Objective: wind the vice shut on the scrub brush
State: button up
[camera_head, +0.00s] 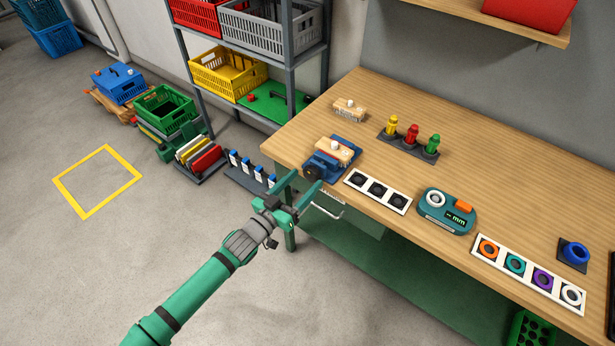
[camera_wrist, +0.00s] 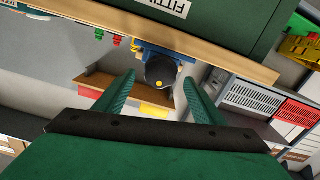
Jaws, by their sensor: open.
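The blue vice (camera_head: 318,166) stands at the left front edge of the wooden bench. A wooden scrub brush (camera_head: 334,149) with a white knob sits at the vice's top, between its jaws; I cannot tell how tightly. The vice's dark round handle (camera_head: 311,173) faces the front; it shows in the wrist view as a black knob with a yellow dot (camera_wrist: 160,69). My green gripper (camera_head: 296,186) is open and empty in front of the handle. In the wrist view the handle appears between the fingertips (camera_wrist: 159,79), beyond them and apart from both.
A second brush (camera_head: 349,109) lies behind the vice. Yellow, red and green pieces (camera_head: 411,138) stand in a black rack to its right. A white holder with black discs (camera_head: 378,190) and a teal gauge (camera_head: 446,211) lie farther right. A shelf with crates (camera_head: 268,32) stands left behind.

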jog(key=shift+x, duration=1.4)
jog(key=c, duration=1.1)
jog(key=shift+o, duration=0.2)
jog(key=shift+s+m, duration=0.1)
jog(key=shift+m, duration=1.4)
jog(key=o, duration=1.1)
jog(key=shift+c, duration=0.2)
jog(key=v, duration=1)
jog(key=shift+s+a, duration=0.25)
jog(key=shift+s, duration=0.1)
